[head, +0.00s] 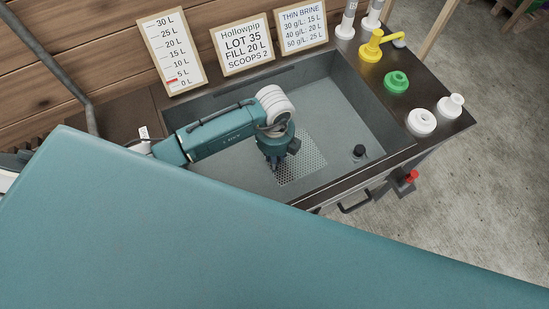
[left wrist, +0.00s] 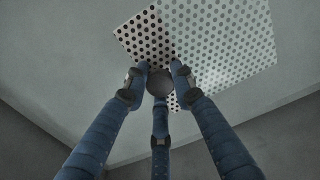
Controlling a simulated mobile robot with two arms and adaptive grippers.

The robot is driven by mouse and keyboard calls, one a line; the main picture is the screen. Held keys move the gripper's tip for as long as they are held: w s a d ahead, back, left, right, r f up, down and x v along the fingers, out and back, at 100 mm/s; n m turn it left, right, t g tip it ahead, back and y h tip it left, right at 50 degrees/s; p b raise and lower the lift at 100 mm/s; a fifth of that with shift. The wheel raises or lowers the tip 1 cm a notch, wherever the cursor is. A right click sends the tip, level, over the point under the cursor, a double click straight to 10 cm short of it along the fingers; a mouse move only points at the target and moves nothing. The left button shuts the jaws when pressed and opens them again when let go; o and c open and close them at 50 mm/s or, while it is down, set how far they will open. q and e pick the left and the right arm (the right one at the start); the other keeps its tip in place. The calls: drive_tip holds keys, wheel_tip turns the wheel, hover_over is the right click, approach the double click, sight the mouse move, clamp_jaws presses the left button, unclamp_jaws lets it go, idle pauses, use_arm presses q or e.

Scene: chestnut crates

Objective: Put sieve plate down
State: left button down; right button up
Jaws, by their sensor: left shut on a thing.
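The sieve plate (head: 308,160) is a pale, flat, square plate full of small holes. It is inside the grey basin (head: 375,112), low over or on its floor; I cannot tell whether it touches. My left gripper (head: 275,165) reaches down into the basin at the plate's left side. In the left wrist view the fingers (left wrist: 159,82) are closed around a round dark knob, with the perforated plate (left wrist: 215,40) beyond them. The gripper hides part of the plate in the head view. My right gripper is not in view.
A short black cylinder (head: 359,152) stands on the basin floor to the right. A yellow fitting (head: 372,50), a green ring (head: 396,82) and white parts (head: 421,122) sit on the right counter. Signs (head: 242,47) stand behind the basin. A red-handled valve (head: 411,176) is outside its front.

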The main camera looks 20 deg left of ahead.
use_arm(q)
drive_tip(key=c, duration=1.4)
unclamp_jaws()
drive_tip(key=shift+s, duration=0.15)
drive_tip(key=shift+c, duration=0.2)
wheel_tip(320, 180, up, 12)
drive_tip(key=shift+b, duration=0.3)
